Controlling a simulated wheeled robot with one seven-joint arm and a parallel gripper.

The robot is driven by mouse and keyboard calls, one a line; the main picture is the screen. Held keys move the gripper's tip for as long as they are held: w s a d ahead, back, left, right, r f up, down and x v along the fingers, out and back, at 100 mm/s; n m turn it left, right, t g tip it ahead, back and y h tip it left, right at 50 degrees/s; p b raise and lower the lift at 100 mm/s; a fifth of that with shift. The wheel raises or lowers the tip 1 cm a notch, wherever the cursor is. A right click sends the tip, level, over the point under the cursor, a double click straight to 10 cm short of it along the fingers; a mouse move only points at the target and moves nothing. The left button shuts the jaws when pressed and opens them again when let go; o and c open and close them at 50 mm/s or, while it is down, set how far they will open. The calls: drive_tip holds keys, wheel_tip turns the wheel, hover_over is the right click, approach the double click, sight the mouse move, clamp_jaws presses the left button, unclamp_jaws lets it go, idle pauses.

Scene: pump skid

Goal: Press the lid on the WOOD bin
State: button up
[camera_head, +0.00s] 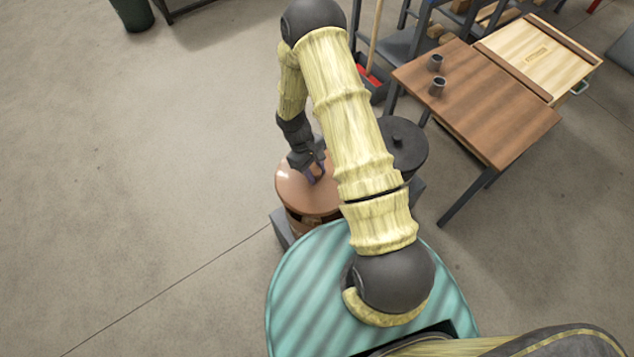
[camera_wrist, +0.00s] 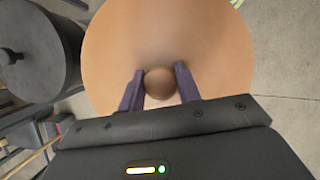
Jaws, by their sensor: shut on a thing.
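A round orange-brown lid (camera_head: 300,190) lies over a brown bin (camera_head: 297,224) beside my base; I take this for the wood bin, though no label shows. The lid also fills the middle of the wrist view (camera_wrist: 205,50), with a round brown knob (camera_wrist: 159,82) at its centre. My gripper (camera_head: 314,172) points down at the lid from above. In the wrist view its two fingers (camera_wrist: 159,88) stand on either side of the knob and are shut on it. Whether the lid's rim sits fully down on the bin cannot be told.
A dark grey lidded bin (camera_head: 405,145) stands just right of the brown bin, and shows in the wrist view (camera_wrist: 38,55). A wooden table (camera_head: 490,105) with two small cups (camera_head: 437,84) is at the right. The floor at left is clear.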

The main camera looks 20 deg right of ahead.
sight(317, 181)
drive_tip(key=s+n+b, duration=0.1)
drive_tip(key=n+b, duration=0.1)
drive_tip(key=shift+f+h+b, duration=0.1)
drive_tip(key=shift+h+b, duration=0.2)
drive_tip(key=shift+h, duration=0.1)
drive_tip(key=shift+s+r+n+t, duration=0.3)
drive_tip(key=shift+r+n, duration=0.2)
drive_tip(key=shift+f+b, duration=0.15)
drive_tip(key=shift+b, duration=0.2)
wheel_tip(317, 181, down, 4)
drive_tip(key=b, duration=0.4)
drive_tip(key=shift+f, duration=0.15)
drive_tip(key=shift+f+b, duration=0.45)
drive_tip(key=shift+f, duration=0.5)
drive_tip(key=shift+p, duration=0.35)
drive_tip(key=shift+f, duration=0.15)
idle(1.3)
